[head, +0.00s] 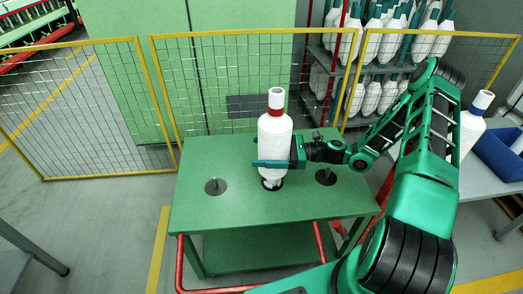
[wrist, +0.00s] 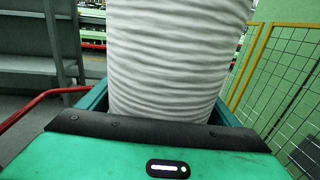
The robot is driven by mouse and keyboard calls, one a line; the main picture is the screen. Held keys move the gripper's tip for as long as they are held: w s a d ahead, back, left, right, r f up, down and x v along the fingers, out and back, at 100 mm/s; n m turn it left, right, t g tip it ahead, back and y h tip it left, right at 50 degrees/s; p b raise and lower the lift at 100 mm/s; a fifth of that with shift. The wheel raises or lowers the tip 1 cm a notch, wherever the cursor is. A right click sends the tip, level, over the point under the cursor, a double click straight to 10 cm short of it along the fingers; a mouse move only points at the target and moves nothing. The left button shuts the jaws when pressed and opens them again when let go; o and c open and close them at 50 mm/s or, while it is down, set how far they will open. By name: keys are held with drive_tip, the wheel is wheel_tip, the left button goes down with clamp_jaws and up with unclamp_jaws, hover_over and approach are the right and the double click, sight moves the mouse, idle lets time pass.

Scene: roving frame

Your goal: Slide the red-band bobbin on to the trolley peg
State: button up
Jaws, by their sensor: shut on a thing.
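The red-band bobbin (head: 275,145) is a white wound spool with a red band near its top. It stands upright over the middle of the green trolley top (head: 240,205) in the head view. My gripper (head: 272,164) is shut around its lower body from the right. The bobbin's bottom is at a dark round base (head: 272,184) on the trolley; whether a peg is inside it is hidden. Bare pegs on dark discs show at the left (head: 215,186) and right (head: 325,177). In the wrist view the bobbin's white winding (wrist: 178,55) fills the middle, between the jaws.
A yellow-framed mesh fence (head: 240,85) stands behind the trolley. A rack of bobbins (head: 385,50) is beyond it. A blue-band bobbin (head: 472,125) and a blue bin (head: 500,150) are on a grey table at the right.

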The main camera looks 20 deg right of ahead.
sight(263, 124)
idle(0.3)
drive_tip(key=o, duration=1.7)
drive_tip(key=shift+f, duration=0.15)
drive_tip(key=shift+c, duration=0.2)
wheel_tip(263, 124, up, 12)
drive_tip(key=shift+w+f, duration=0.1)
drive_tip(key=shift+f, duration=0.1)
